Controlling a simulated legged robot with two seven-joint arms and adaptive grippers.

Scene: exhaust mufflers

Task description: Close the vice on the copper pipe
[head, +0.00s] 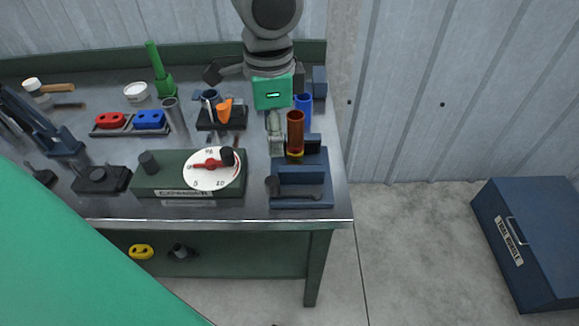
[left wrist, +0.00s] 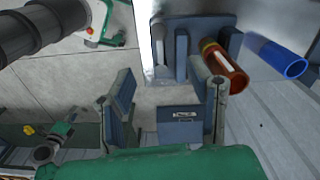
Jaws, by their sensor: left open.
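The copper pipe (head: 295,128) stands upright at the blue vice (head: 302,176) on the bench's front right corner. A yellow band shows near the pipe's base. The vice has a dark handle (head: 272,186) at its front left. The left wrist view also shows the pipe (left wrist: 226,66) beside the upright blue plates of the vice (left wrist: 181,52); I cannot tell how wide the jaw gap is. My left gripper (head: 276,135) is just left of the pipe. In the left wrist view its fingers (left wrist: 163,88) are apart, with nothing between them. My right gripper is not in view.
A blue cylinder (head: 304,103) stands behind the pipe. A green dial box (head: 165,177) lies left of the vice. Red (head: 110,120) and blue (head: 150,119) parts sit further left. A dark blue toolbox (head: 535,235) rests on the floor at right. A wall closes the back.

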